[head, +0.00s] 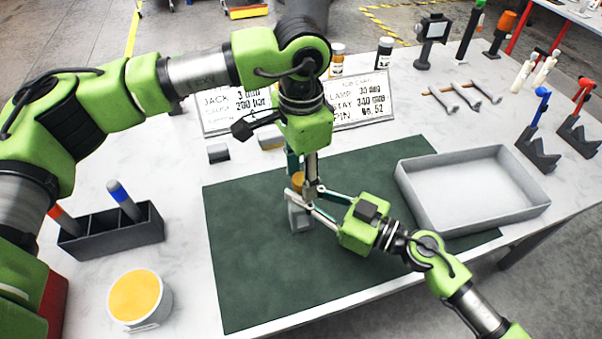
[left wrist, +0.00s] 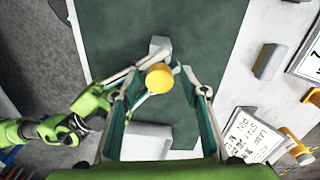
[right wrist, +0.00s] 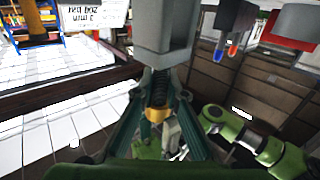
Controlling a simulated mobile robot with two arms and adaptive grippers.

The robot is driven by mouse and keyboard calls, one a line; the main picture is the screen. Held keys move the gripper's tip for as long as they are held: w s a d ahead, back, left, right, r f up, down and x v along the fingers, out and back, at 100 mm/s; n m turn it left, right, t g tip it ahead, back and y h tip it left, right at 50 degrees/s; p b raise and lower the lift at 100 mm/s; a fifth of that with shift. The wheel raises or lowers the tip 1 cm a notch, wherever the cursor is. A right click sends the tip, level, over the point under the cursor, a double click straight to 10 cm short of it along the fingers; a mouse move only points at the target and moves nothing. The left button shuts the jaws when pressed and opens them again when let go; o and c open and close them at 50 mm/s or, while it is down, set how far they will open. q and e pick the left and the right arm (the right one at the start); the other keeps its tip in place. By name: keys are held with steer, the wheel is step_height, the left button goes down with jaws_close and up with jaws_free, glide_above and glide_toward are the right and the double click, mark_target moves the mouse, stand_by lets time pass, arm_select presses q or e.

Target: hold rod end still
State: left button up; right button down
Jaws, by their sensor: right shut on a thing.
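A small grey casting (head: 300,217) stands on the green mat; it shows in the left wrist view (left wrist: 160,46) and, inverted, in the right wrist view (right wrist: 165,35). A round yellow piece (left wrist: 158,78) is just above it. My right gripper (head: 312,196) reaches in from the right, its fingers closed at the casting's upper part, on the rod end between casting and yellow piece. The fingers hide the gripped part. My left gripper (left wrist: 160,72) points down from above. Its fingers look spread on either side of the yellow piece, with gaps; contact cannot be told.
A grey tray (head: 450,222) lies at the mat's right. Two cards (head: 360,100) and small grey blocks (head: 218,152) are behind the mat. A dark holder (head: 110,232) and a yellow-topped tub (head: 140,300) stand left. The mat's front left is clear.

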arm_select(q)
steer(key=shift+r, duration=0.1)
steer(key=shift+r, duration=2.15)
steer(key=shift+c, duration=0.3)
